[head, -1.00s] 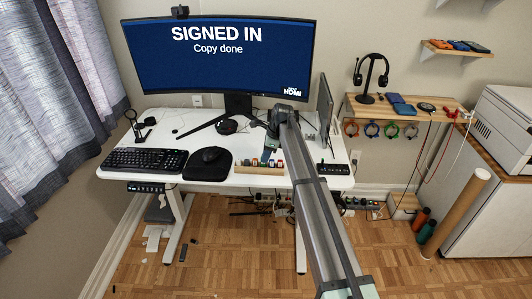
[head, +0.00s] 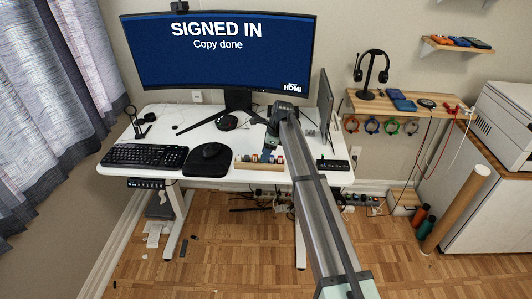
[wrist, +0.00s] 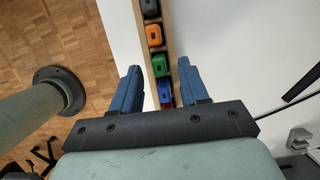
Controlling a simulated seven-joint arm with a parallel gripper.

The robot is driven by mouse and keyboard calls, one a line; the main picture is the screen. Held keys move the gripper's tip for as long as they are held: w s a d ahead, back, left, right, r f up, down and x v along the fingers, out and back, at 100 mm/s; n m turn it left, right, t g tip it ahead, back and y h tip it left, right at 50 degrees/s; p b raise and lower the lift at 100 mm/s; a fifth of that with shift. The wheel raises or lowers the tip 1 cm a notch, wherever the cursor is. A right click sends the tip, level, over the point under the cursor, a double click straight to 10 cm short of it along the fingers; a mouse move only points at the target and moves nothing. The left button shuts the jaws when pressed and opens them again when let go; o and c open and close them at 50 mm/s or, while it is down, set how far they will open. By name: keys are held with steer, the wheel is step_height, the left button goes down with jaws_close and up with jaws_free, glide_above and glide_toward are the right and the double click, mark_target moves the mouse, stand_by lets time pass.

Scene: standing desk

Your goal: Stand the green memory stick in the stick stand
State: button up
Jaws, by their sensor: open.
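The stick stand (wrist: 169,52) is a narrow wooden strip with a row of coloured sticks, running between my fingers in the wrist view. The green memory stick (wrist: 160,66) sits in this row, between an orange stick (wrist: 154,36) and a blue one (wrist: 164,91); its end faces the camera. My gripper (wrist: 159,68) is open, with one blue finger on each side of the row and no visible contact with the green stick. In the head view the stand (head: 258,166) lies near the desk's front edge, with my gripper (head: 269,152) over its right part, hiding some sticks.
A black mouse on a mat (head: 208,160) and a keyboard (head: 145,157) lie left of the stand. A black strip box (head: 332,164) is at the right desk edge. A monitor (head: 217,60) stands behind. White desk (head: 165,125) is mostly clear at the back left.

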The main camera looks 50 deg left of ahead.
steer(key=v, duration=1.4)
steer(key=shift+f, duration=0.1)
